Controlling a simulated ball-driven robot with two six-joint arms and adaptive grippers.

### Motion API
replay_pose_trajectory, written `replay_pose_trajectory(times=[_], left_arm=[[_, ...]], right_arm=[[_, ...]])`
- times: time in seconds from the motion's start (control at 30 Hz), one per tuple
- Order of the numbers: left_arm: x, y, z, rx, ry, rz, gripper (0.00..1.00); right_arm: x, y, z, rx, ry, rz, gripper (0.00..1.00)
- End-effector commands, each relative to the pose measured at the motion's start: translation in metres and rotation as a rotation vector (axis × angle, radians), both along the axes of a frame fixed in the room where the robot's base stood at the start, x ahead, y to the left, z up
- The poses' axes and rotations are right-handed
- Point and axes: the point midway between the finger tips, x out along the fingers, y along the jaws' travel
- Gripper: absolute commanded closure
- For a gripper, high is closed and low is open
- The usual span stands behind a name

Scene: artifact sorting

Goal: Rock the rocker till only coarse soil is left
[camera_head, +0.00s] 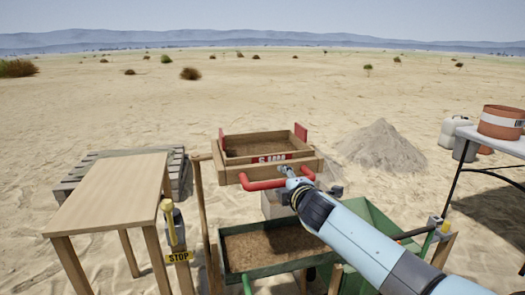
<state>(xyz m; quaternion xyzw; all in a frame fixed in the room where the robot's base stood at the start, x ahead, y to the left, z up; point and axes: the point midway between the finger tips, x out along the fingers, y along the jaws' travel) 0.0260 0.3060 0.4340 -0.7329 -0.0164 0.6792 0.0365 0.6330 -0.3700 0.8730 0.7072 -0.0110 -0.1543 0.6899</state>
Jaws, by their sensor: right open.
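The rocker is a wooden sifting box (232,174) with red uprights at its sides, at the middle of the head view. Brown soil (265,148) lies inside it; its coarseness is too small to tell. A red handle (262,184) sticks out from the box's near side. My right gripper (288,173) is open at the handle's right part, and I cannot tell whether it touches the bar. Its fingertips are small and partly hidden. My left gripper is not in view.
A green tray (229,279) with brown soil stands below the rocker. A sand pile (382,147) lies behind. An orange bucket (500,122) stands on a table at the right.

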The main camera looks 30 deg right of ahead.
Motion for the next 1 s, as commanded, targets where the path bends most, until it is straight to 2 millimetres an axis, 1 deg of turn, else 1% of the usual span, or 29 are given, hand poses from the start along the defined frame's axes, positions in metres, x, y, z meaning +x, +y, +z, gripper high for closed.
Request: replay_pose_trajectory(times=[0.17,0.37,0.8,1.0], left_arm=[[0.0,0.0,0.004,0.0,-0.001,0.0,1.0],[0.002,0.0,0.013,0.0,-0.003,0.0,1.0],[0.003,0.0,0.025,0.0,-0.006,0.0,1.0],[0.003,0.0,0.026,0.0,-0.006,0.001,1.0]], right_arm=[[-0.006,0.001,0.003,0.0,0.0,0.0,0.56],[-0.027,0.007,0.008,0.001,0.0,0.0,0.56],[-0.071,0.017,0.016,0.0,0.0,0.0,0.56],[-0.076,0.018,0.017,0.0,-0.001,0.0,0.56]])
